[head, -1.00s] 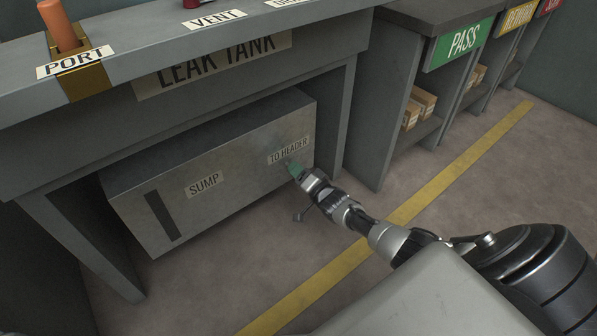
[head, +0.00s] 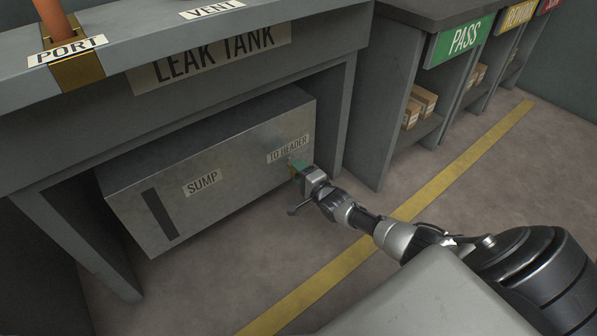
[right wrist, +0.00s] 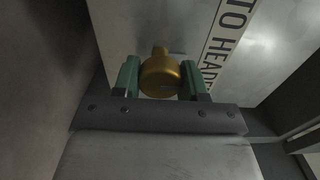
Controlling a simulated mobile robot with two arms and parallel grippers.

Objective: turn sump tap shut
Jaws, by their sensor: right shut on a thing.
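The sump (head: 235,180) is a grey metal box under the bench, labelled SUMP and TO HEADER. The sump tap (right wrist: 160,76) is a round brass knob on a short stem, close to the TO HEADER label (right wrist: 231,38). My right gripper (head: 297,167) is at the right end of the sump's front face. In the right wrist view, its two green fingers (right wrist: 160,82) are shut on the knob, one on each side. In the head view the fingers and wrist mostly hide the tap. My left gripper is not in view.
The LEAK TANK bench (head: 335,45) overhangs the sump, and its right side panel (head: 345,125) stands close to my right gripper. An orange cylinder (head: 50,14) stands in the PORT bracket. Shelves with PASS sign (head: 463,40) are at right. The floor before the sump is clear.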

